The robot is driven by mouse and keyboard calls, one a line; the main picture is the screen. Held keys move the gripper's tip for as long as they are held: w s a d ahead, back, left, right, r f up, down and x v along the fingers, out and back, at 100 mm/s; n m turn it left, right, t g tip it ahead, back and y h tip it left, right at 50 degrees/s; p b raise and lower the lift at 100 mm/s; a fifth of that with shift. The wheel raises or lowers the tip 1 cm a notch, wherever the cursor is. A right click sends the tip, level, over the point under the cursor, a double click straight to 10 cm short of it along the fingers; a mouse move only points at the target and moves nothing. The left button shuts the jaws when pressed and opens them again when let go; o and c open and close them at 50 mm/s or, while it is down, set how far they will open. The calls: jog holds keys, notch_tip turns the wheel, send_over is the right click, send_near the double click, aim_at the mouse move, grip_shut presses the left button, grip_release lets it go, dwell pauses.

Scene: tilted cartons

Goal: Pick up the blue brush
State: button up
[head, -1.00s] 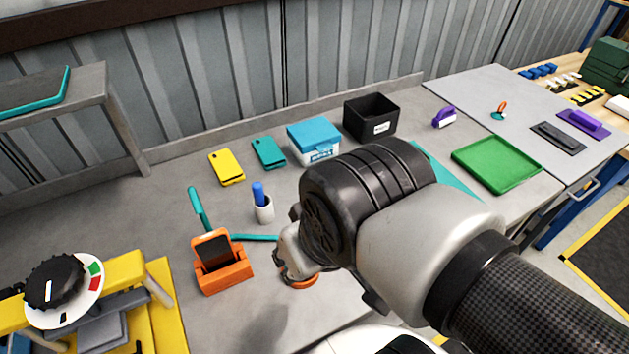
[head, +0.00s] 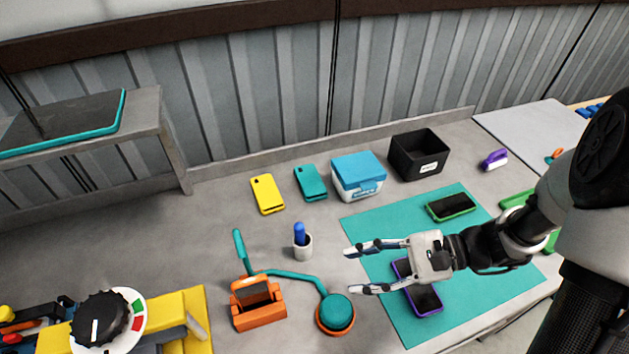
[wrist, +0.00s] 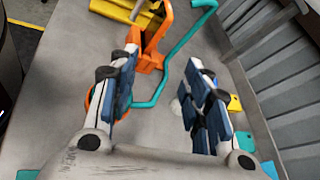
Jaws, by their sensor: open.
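The blue brush (head: 300,234) stands upright in a small white cup (head: 303,248) on the grey bench in the head view. Only its blue upper part shows above the rim. My gripper (head: 352,271) is open and empty, its fingers pointing left. It is to the right of the cup and a little nearer the front, apart from it. In the wrist view, my open gripper (wrist: 163,78) has nothing clearly between its fingers. A pale edge, perhaps the cup, shows beside the right finger there, and I cannot make out the brush.
A teal lamp (head: 338,311) with a bent arm and an orange phone stand (head: 258,314) are in front of the cup. Yellow (head: 267,194) and teal (head: 311,182) phones lie behind it. A teal mat (head: 375,232) with phones lies under my gripper.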

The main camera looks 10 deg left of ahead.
aim_at(304, 234)
jog(key=w+d+f+m+t+y+p, duration=0.2)
jog(key=w+f+m+t+y, duration=0.2)
jog(key=w+f+m+t, duration=0.3)
jog(key=shift+m, duration=0.9)
jog(key=b+x, duration=0.1)
jog(key=x, duration=0.4)
jog(key=b+x, duration=0.1)
jog(key=x, duration=0.5)
jog(key=f+b+x, duration=0.1)
jog(key=x, duration=0.4)
jog(key=shift+s+a, duration=0.25)
jog(key=shift+a, duration=0.1)
jog(key=shift+w+a+r+b, duration=0.15)
jog(key=shift+a+b, duration=0.15)
jog(key=shift+a, duration=0.15)
jog(key=shift+c, duration=0.5)
jog(key=c, duration=0.9)
